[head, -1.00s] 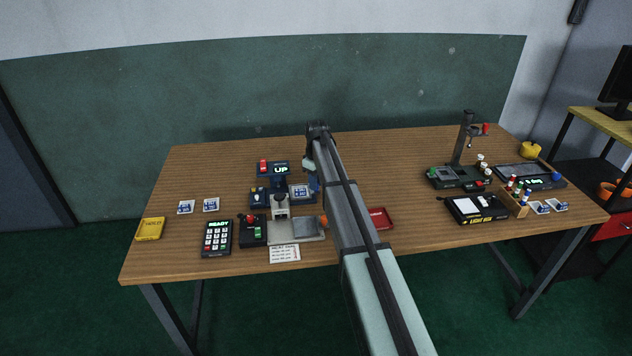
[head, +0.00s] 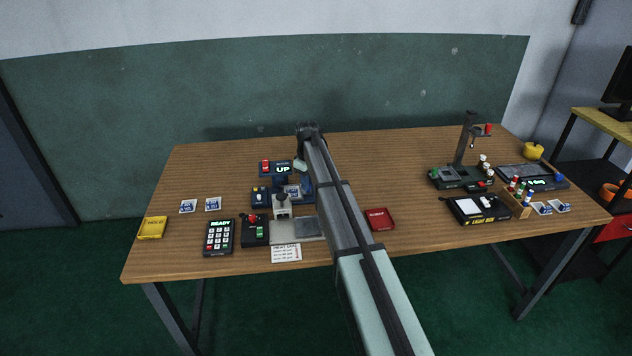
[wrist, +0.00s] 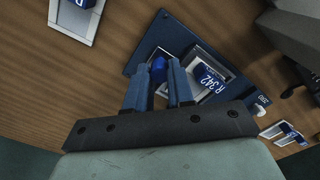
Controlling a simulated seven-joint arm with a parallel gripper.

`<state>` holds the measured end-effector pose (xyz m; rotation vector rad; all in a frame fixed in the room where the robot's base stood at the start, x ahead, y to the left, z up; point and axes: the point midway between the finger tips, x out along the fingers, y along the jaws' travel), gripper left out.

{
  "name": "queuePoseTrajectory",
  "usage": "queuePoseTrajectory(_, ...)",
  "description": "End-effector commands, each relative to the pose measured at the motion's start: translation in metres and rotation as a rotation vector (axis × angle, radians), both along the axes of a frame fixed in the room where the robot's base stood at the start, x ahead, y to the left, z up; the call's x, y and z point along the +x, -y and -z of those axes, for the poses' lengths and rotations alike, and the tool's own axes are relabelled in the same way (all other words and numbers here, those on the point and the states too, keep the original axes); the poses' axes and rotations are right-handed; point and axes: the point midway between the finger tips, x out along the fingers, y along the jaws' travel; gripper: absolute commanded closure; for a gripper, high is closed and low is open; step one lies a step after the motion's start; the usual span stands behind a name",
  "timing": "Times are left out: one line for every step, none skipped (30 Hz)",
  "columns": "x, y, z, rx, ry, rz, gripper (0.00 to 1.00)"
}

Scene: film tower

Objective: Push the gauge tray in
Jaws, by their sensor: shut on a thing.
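The gauge tray (wrist: 218,68) is a light-rimmed tray holding a card marked R 342, on a dark blue base (wrist: 140,62) in the wrist view. In the head view the fingertips are largely hidden by my arm.
A display reading UP (head: 282,169) stands behind the gauge. A press with a metal plate (head: 309,228) is in front. A keypad (head: 219,238) and blue-white cards (head: 188,206) lie to the left. A red tray (head: 380,219) lies to the right. The table's middle back is clear.

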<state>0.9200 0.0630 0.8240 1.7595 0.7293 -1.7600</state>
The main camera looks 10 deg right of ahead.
Motion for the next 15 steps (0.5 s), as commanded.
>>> queuePoseTrajectory(0.0005, -0.0037, -0.0002, -0.001, 0.001, -0.001, 1.0)
queuePoseTrajectory(0.0004, -0.0041, -0.0002, -0.001, 0.001, -0.001, 1.0)
queuePoseTrajectory(0.0004, -0.0038, -0.0002, -0.001, 0.001, 0.0, 1.0)
queuePoseTrajectory(0.0004, -0.0035, -0.0002, 0.0, 0.001, 0.0, 1.0)
queuePoseTrajectory(0.0004, -0.0035, -0.0003, 0.0, 0.001, 0.0, 1.0)
queuePoseTrajectory(0.0004, -0.0034, -0.0003, 0.0, 0.001, 0.0, 1.0)
queuePoseTrajectory(0.0004, -0.0033, -0.0003, 0.0, 0.001, 0.0, 1.0)
queuePoseTrajectory(0.0004, -0.0033, -0.0003, 0.0, 0.001, 0.0, 1.0)
queuePoseTrajectory(0.0004, -0.0033, -0.0003, 0.0, 0.001, 0.0, 0.76)
queuePoseTrajectory(0.0004, -0.0033, -0.0003, 0.0, 0.001, 0.0, 0.73)
queuePoseTrajectory(0.0005, -0.0032, -0.0003, 0.0, 0.001, 0.0, 0.7)
queuePoseTrajectory(0.0004, -0.0031, -0.0002, 0.0, 0.001, 0.0, 0.66)
queuePoseTrajectory(0.0004, -0.0031, -0.0002, 0.0, 0.001, 0.0, 0.63)
queuePoseTrajectory(0.0004, -0.003, -0.0002, 0.0, 0.001, 0.0, 0.6)
queuePoseTrajectory(0.0003, -0.0031, -0.0002, 0.001, 0.001, 0.0, 0.57)
